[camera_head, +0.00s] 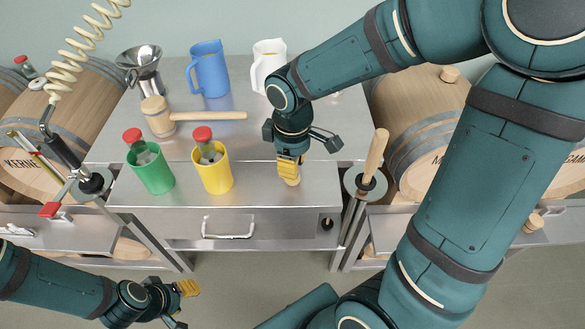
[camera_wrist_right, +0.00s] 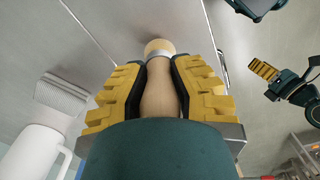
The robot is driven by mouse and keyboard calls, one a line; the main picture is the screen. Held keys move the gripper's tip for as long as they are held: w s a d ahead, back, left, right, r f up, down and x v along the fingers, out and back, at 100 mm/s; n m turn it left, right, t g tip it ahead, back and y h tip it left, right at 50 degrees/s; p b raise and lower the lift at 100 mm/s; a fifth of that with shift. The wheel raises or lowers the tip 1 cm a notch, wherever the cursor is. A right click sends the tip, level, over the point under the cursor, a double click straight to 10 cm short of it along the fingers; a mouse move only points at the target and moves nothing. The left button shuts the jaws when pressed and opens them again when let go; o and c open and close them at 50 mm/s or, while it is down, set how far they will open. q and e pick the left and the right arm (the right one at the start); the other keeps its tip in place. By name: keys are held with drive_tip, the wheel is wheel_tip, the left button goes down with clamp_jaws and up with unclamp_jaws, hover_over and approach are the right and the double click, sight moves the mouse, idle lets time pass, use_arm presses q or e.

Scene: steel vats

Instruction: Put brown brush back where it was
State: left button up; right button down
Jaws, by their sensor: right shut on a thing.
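My right gripper (camera_head: 287,162) is shut on a pale brown wooden handle, which I take for the brown brush (camera_head: 292,180). It is over the front right part of the steel worktop (camera_head: 262,150). In the right wrist view the handle (camera_wrist_right: 160,90) runs between the yellow-padded fingers, with a light metal band and a rounded wooden end beyond them. Bristles are not visible. I cannot tell whether it touches the worktop. My left gripper (camera_head: 184,304) is open and empty, low in front of the worktop; it also shows in the right wrist view (camera_wrist_right: 285,80).
A green cup (camera_head: 152,174) and a yellow cup (camera_head: 214,177) hold red-capped bottles. Behind are a wooden mallet (camera_head: 160,117), metal funnel (camera_head: 145,75), blue jug (camera_head: 208,70) and white jug (camera_head: 267,60). A wooden-handled tool (camera_head: 375,155) stands in a holder right. Barrels flank the worktop.

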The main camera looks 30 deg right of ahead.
drive_tip(key=shift+f, duration=0.4)
drive_tip(key=shift+f, duration=0.1)
drive_tip(key=shift+f, duration=0.15)
drive_tip(key=c, duration=0.9)
unclamp_jaws()
drive_tip(key=shift+c, duration=0.2)
drive_tip(key=shift+r, duration=0.5)
wheel_tip(320, 180, up, 12)
drive_tip(key=p, duration=0.3)
drive_tip(key=shift+f, duration=0.2)
